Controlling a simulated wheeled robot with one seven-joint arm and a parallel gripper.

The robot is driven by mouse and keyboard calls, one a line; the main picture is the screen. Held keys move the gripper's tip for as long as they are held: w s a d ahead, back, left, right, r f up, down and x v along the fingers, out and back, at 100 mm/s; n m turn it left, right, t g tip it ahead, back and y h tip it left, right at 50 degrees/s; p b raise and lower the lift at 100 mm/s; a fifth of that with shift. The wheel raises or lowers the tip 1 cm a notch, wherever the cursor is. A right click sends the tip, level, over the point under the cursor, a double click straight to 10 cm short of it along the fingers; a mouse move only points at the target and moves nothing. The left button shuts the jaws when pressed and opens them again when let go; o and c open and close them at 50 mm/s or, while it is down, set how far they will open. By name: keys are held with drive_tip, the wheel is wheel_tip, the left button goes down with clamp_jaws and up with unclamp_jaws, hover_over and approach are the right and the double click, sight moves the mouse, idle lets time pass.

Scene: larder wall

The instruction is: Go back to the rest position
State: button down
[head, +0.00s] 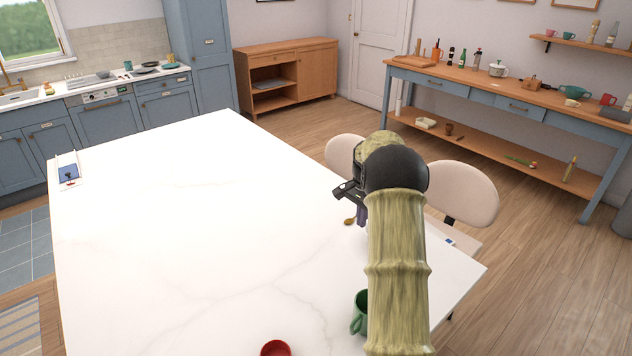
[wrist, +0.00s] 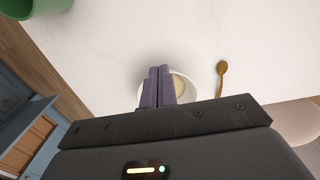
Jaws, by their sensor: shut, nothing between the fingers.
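My gripper (head: 361,217) is over the right part of the white table (head: 200,220), with my arm reaching across the picture's right side. In the wrist view its two purple fingers (wrist: 158,72) are together with nothing between them. A white round cup or bowl (wrist: 182,89) stands beneath and just beyond the fingers, partly hidden by them. I cannot tell the height of the gap. In the head view my arm mostly hides that cup.
A wooden spoon (wrist: 221,80) lies beside the white cup. A green mug (head: 359,315) and a red cup (head: 275,349) stand near the table's near edge. A small blue-and-white item (head: 68,172) is at the far left. Chairs (head: 465,195) stand right. The table's middle is clear.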

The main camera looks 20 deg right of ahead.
drive_tip(key=s+a+r+n+t, duration=0.1)
drive_tip(key=s+a+r+n, duration=0.3)
drive_tip(key=s+a, duration=0.55)
drive_tip(key=s+a+r+n+t, duration=0.1)
drive_tip(key=s+a+n, duration=0.6)
drive_tip(key=a, duration=0.5)
drive_tip(key=s+a+n, duration=0.3)
drive_tip(key=s+a, duration=0.1)
drive_tip(key=s, duration=0.5)
drive_tip(key=shift+f+t, duration=0.3)
drive_tip(key=shift+f, duration=0.15)
